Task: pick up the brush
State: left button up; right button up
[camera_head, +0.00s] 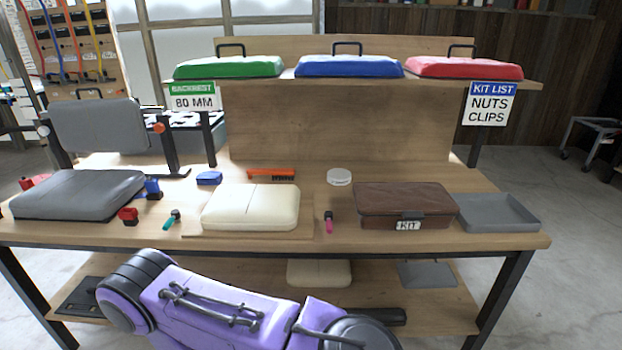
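The brush (270,174) has an orange handle and dark bristles. It lies on the wooden workbench (330,245), behind the cream cushion (250,205) and in front of the upright wooden back panel. One of my purple arms crosses the bottom of the view, in front of the bench and well apart from the brush. No fingertips of my left or right gripper show.
Beside the brush are a blue block (209,178) and a white round container (339,177). A brown kit case (405,205) and grey tray (496,213) stand right; a grey seat (80,194) stands left. A shelf with coloured cushions (348,66) overhangs behind.

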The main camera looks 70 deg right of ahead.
aim_at(277, 174)
jog(key=k, duration=0.3)
jog(key=z, duration=0.95)
